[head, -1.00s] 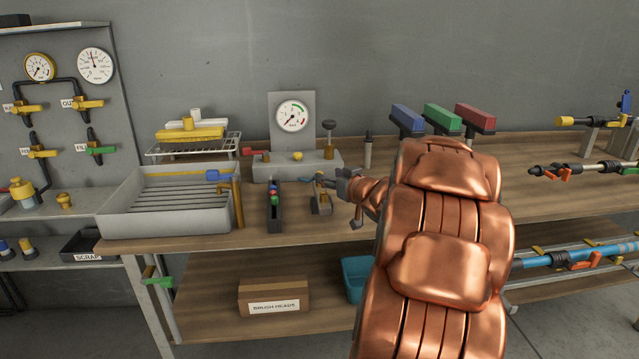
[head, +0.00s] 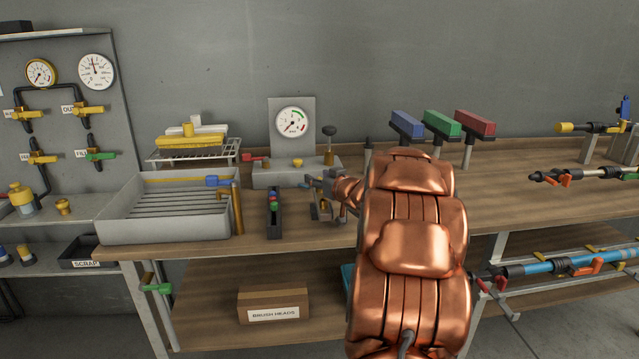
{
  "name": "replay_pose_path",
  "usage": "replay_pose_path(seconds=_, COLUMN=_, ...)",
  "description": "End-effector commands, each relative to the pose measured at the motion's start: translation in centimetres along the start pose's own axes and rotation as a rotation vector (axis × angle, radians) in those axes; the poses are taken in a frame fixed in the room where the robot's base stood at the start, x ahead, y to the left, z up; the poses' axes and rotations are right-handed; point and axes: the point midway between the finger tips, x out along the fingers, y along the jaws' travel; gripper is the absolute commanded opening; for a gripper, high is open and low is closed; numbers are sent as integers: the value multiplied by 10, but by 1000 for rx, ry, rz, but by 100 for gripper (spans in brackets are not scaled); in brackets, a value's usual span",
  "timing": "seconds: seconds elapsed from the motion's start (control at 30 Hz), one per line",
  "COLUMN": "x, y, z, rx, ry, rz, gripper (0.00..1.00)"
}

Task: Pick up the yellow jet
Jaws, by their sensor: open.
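A narrow dark rack (head: 274,228) on the bench holds small coloured jets, with green (head: 274,207) and pinkish-red ones visible. I cannot make out a yellow jet in this rack. A small yellow piece (head: 297,163) sits on the base of the gauge stand; I cannot tell whether it is the yellow jet. My gripper (head: 318,194) is open, just right of the rack and in front of the gauge stand. It overlaps a small brass-coloured holder, so contact and anything between the fingers cannot be made out.
A grey ribbed sink tray (head: 165,228) with a brass tap stands left of the rack. The gauge stand (head: 291,130) is behind. Blue, green and red brush heads (head: 442,124) stand upright to the right. My copper arm hides part of the bench.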

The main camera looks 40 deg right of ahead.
Motion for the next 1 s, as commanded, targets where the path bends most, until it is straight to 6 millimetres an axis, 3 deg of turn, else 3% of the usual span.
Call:
replay_pose_path(seconds=0.17, x=0, y=0, z=0, rx=1, ry=0, rz=0, gripper=50)
replay_pose_path(seconds=0.63, x=0, y=0, z=0, rx=1, ry=1, rz=0, gripper=2)
replay_pose_path(seconds=1.0, x=-1, y=0, z=-5, rx=1, ry=1, rz=-1, gripper=2)
